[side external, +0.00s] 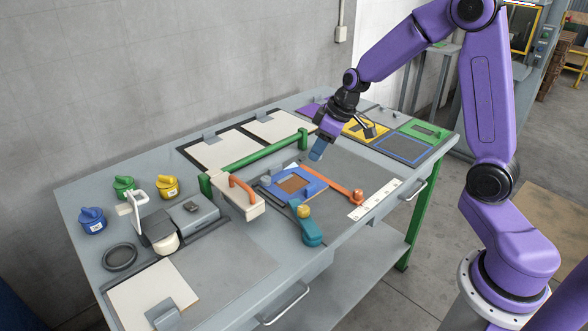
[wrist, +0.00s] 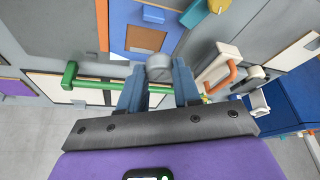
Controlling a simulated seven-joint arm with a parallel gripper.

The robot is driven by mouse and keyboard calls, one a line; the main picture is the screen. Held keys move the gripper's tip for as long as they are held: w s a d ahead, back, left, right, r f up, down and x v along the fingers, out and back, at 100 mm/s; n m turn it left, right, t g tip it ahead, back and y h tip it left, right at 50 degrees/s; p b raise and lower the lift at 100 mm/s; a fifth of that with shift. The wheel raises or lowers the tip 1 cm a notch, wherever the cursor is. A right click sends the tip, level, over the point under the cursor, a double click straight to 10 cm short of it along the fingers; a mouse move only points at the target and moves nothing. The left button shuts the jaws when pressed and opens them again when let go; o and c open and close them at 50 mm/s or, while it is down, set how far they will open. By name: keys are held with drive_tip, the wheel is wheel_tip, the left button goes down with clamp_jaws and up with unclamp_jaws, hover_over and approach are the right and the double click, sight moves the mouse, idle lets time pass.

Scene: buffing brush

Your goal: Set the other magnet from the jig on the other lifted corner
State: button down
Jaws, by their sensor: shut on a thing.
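My gripper (wrist: 159,68) is shut on a grey cylindrical magnet (wrist: 158,66), held between its two blue-grey fingers. In the side external view my gripper (side external: 317,152) hangs above the table, behind and right of the blue frame; the magnet is not clear there. The blue frame (side external: 311,181) lies on the grey mat around a brown panel (side external: 292,184). A small grey knob-like piece (side external: 266,181) stands at the frame's left corner. A white corner (side external: 291,166) shows at its back edge, also in the wrist view (wrist: 118,57). I cannot tell which piece is the jig.
A green bar (side external: 255,152) runs behind the frame. A white block with an orange handle (side external: 238,197) stands left. A teal tool (side external: 308,228) lies in front, an orange bar (side external: 340,184) at right. Colored trays (side external: 402,150) fill the back right. The front mat is partly clear.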

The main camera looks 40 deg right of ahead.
drive_tip(key=d, duration=0.3)
drive_tip(key=m, duration=0.1)
approach(292, 167)
drive_tip(key=shift+w+a+f, duration=0.6)
drive_tip(key=shift+a+f, duration=0.1)
drive_tip(key=shift+w+f, duration=0.3)
drive_tip(key=shift+f, duration=0.05)
drive_tip(key=shift+w+f, duration=0.15)
drive_tip(key=shift+f, duration=1.55)
drive_tip(key=shift+f, duration=0.1)
drive_tip(key=c, duration=0.8)
unclamp_jaws()
